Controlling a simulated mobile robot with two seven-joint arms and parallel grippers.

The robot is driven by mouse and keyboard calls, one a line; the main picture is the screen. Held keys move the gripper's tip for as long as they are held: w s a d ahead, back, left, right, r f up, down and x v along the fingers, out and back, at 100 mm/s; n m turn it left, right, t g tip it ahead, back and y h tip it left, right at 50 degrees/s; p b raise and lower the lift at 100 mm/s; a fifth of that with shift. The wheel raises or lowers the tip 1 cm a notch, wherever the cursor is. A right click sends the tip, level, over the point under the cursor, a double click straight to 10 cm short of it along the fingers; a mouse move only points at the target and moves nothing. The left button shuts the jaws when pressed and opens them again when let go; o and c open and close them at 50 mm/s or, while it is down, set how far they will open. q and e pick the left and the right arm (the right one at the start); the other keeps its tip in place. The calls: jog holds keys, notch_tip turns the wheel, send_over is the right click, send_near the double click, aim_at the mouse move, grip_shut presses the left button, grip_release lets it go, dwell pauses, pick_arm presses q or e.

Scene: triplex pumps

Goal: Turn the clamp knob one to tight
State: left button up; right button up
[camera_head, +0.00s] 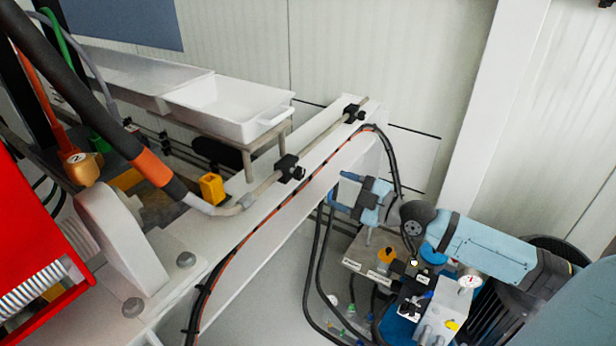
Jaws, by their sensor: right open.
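Two black clamps hold a thin pale pipe along the white beam: a nearer clamp (289,168) and a farther clamp (353,113). I cannot tell which one carries knob one, or how tight either is. My right gripper (339,187) is light blue and open, with its fingers pointing left. My left gripper is not in view.
A white tray (220,122) sits on a stand behind the beam (240,265). Black hoses (317,262) hang near my right gripper. A red machine part (35,250) fills the left.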

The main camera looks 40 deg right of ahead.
aim_at(303, 175)
jog(key=p+x, duration=0.1)
jog(key=x, duration=0.7)
jog(key=shift+w+a, duration=0.25)
jog(key=shift+w, duration=0.3)
jog(key=shift+c, duration=0.4)
jog(key=c, duration=0.9)
jog(key=shift+o, duration=0.2)
